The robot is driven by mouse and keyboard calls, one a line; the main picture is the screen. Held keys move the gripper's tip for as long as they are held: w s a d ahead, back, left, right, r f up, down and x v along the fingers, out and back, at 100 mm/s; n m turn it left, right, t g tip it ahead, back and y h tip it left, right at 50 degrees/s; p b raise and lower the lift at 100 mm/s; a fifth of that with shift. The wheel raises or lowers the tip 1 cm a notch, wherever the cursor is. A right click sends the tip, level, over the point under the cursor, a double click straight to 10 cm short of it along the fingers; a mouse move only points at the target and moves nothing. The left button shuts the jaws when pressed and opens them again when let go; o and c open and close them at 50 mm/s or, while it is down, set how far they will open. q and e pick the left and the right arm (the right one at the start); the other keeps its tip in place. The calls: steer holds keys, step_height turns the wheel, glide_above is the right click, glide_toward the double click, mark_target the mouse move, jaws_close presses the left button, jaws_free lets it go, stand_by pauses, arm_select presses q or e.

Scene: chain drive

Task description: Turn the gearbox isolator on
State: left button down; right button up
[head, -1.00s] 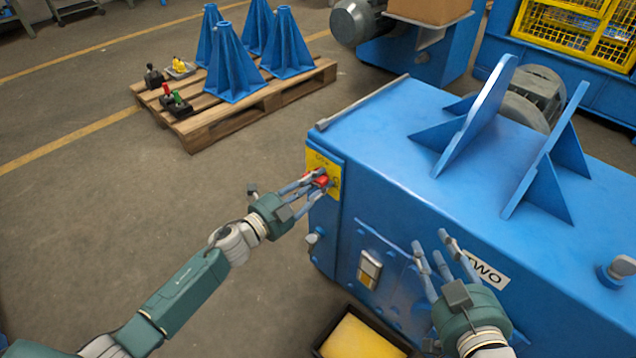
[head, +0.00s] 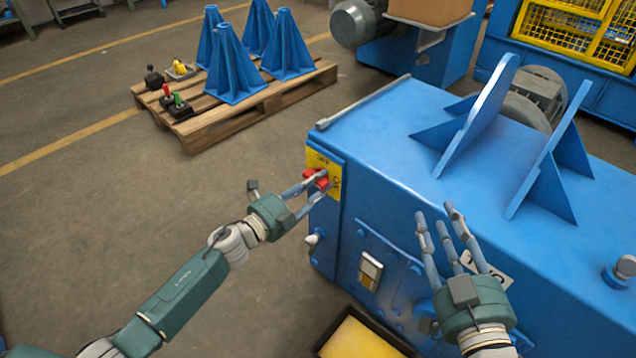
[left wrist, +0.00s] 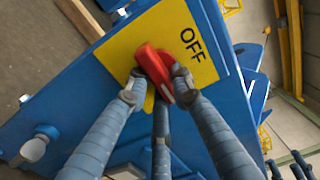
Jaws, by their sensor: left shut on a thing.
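The gearbox isolator is a red handle (head: 316,179) on a yellow plate (head: 335,186), fixed to the end face of the blue gearbox housing (head: 390,150). My left gripper (head: 313,184) is shut on the red handle. In the left wrist view its fingers (left wrist: 155,88) lie around the handle (left wrist: 152,62) on both sides. The word OFF (left wrist: 191,44) is readable on the plate, beside the handle; the fingers hide the lower part of the plate. My right gripper (head: 440,222) is open and empty in front of the housing's long side, partly covering a white label.
A wooden pallet (head: 225,125) with blue stands and small switches lies at the back left. A black bin (head: 325,345) with yellow contents is on the floor below the housing. Upright blue brackets (head: 480,115) stand on top of the housing. The floor at left is clear.

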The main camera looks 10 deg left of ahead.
arm_select(q)
steer(key=c, duration=1.5)
jaws_free()
steer(key=v, duration=1.2)
steer(key=shift+f, duration=0.1)
